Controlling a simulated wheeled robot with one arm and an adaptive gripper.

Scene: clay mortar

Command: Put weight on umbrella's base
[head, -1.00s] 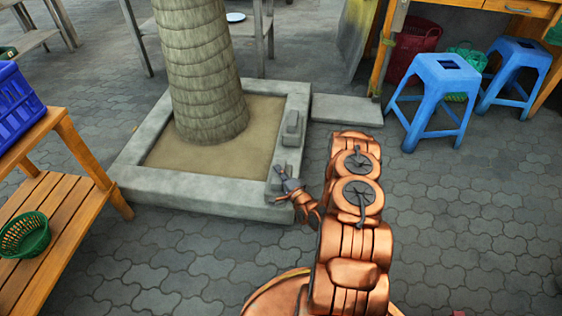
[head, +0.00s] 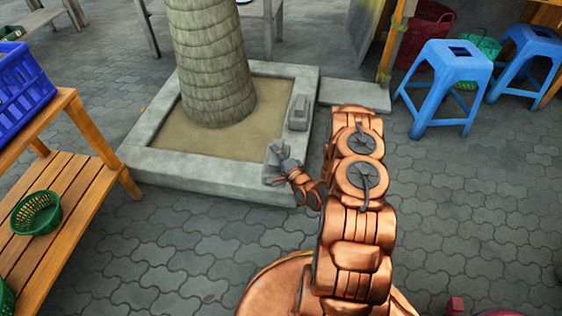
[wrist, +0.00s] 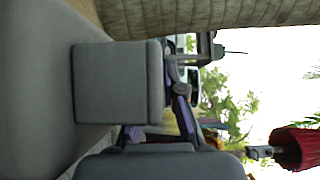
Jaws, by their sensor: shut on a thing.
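A grey block-shaped weight (head: 273,160) is at the front right corner of the stone planter's rim, held in my gripper (head: 280,158). I cannot tell whether it touches the rim. In the wrist view this weight (wrist: 160,168) fills the bottom edge, and a dark finger of my gripper (wrist: 183,105) shows above it. A second grey weight (head: 298,112) sits farther back on the rim; it also shows in the wrist view (wrist: 118,85). A red shape (wrist: 300,148) is cut off at the wrist view's right edge; I cannot tell what it is. No umbrella base shows.
The stone planter (head: 225,183) surrounds a thick tree trunk (head: 212,65). A wooden shelf (head: 75,200) with a green basket (head: 36,212) and blue crate (head: 20,88) stands left. Blue stools (head: 445,75) stand right. Open paving (head: 470,215) lies at right.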

